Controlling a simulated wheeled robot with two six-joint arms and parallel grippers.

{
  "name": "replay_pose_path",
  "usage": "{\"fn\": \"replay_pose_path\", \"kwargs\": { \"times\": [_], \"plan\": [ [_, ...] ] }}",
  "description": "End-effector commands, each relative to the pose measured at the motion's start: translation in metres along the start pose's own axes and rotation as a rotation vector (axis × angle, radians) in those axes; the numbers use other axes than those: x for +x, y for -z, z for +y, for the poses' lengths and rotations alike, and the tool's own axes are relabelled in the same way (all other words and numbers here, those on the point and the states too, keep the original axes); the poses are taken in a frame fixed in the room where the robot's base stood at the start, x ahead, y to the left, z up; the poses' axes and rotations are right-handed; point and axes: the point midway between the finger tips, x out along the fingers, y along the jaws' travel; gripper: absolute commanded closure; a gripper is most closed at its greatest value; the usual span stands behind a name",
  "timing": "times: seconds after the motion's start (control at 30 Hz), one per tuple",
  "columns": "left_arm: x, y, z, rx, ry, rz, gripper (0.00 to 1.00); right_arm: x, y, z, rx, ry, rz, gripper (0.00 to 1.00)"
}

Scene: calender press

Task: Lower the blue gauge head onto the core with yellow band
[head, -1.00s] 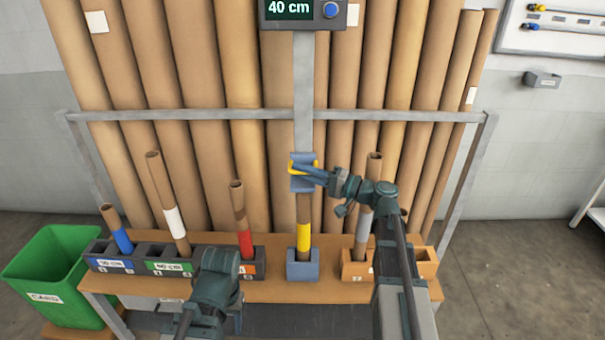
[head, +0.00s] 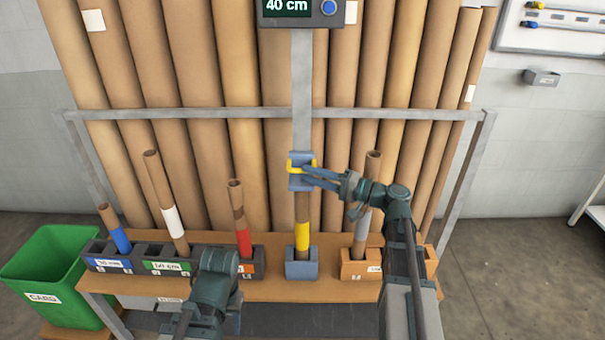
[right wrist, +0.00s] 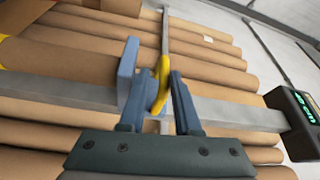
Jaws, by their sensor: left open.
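The blue gauge head (head: 295,181) with its yellow handle (head: 291,165) sits on the grey upright column, at the top of the core with yellow band (head: 303,236). It appears to rest on the core's top end; the contact is hidden. The core stands upright in a blue base block (head: 301,267). My right gripper (head: 311,177) is open at the handle; in the right wrist view the yellow handle (right wrist: 162,82) shows between the spread fingers. My left gripper (head: 215,280) is low at the table's front, open and away from the core; its fingertips are mostly hidden.
The display (head: 300,8) above reads 40 cm. Cores with blue, white and red bands stand in dark holders (head: 168,266) at left. A grey-banded core (head: 361,226) leans in an orange holder (head: 352,268) at right. A green bin (head: 45,265) stands far left.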

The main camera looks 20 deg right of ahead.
Motion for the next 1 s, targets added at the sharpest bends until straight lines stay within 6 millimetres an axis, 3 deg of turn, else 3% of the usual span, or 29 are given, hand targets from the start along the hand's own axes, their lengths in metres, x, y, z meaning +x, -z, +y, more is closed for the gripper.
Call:
{"fn": "replay_pose_path", "kwargs": {
  "times": [0.2,0.43,0.63,1.0],
  "plan": [
    [0.004,0.000,0.000,0.000,0.000,0.000,0.50,-0.051,0.000,0.001,-0.001,-0.002,0.004,0.70],
    [0.007,0.000,0.001,0.000,0.000,0.000,0.50,-0.089,0.000,0.001,0.000,-0.001,0.001,0.70],
    [0.008,0.000,0.001,0.000,0.000,0.000,0.50,-0.104,-0.001,0.001,0.000,-0.001,-0.001,0.70],
    [0.008,0.000,0.001,0.000,0.000,0.000,0.50,-0.106,-0.001,0.000,0.000,0.000,-0.002,0.70]
  ]
}}
